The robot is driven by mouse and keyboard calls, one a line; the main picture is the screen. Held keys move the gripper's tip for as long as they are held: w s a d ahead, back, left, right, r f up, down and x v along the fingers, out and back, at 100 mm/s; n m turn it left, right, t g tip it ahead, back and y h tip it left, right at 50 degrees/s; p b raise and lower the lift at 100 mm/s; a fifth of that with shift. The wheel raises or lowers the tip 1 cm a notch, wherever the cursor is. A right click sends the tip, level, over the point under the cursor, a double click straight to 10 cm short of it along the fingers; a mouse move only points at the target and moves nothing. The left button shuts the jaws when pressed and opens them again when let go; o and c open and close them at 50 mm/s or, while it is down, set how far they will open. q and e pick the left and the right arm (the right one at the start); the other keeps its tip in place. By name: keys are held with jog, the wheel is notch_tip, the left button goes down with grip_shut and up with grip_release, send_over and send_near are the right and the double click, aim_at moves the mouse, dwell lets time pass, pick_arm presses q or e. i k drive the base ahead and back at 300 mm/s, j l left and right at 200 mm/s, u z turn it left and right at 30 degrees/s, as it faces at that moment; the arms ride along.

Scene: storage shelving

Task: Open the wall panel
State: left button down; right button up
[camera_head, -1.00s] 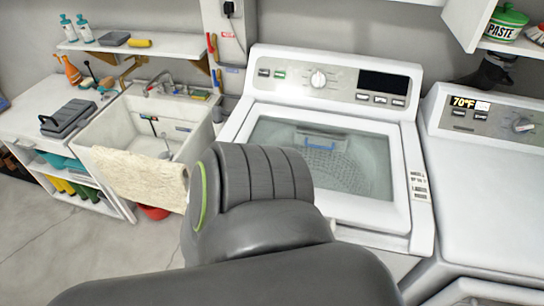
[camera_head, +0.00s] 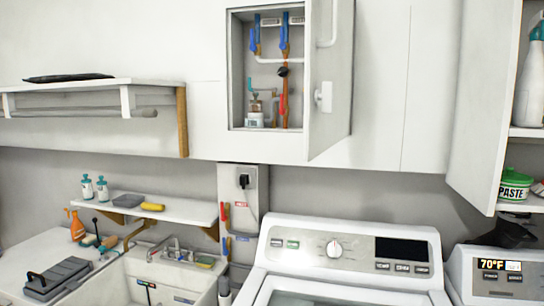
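The wall panel (camera_head: 331,85) is a white door on the wall cabinet above the washer. It stands open, swung out toward me on its right side, with a white handle (camera_head: 323,97) on its face. The recess (camera_head: 237,80) behind it shows pipes, blue and red valve handles (camera_head: 284,38) and a small meter (camera_head: 255,118). Neither of my grippers is in the head view, so I cannot see whether either one touches the panel.
A wall shelf (camera_head: 95,84) is at the left. Below are a sink (camera_head: 150,285), a small shelf (camera_head: 160,208) with bottles and a washer (camera_head: 345,250). An open cabinet door (camera_head: 487,110) juts out at the right.

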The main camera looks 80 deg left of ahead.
aim_at(329, 29)
jog(key=k+j+u, duration=0.1)
jog(key=j, duration=0.25)
jog(key=k+j+u, duration=0.1)
jog(key=k+j, duration=0.25)
jog(key=k+j+u, duration=0.1)
jog(key=j, duration=0.25)
jog(key=k+j+u, duration=0.1)
jog(key=k+j, duration=0.2)
jog(key=k+j+u, duration=0.1)
jog(key=j, duration=0.35)
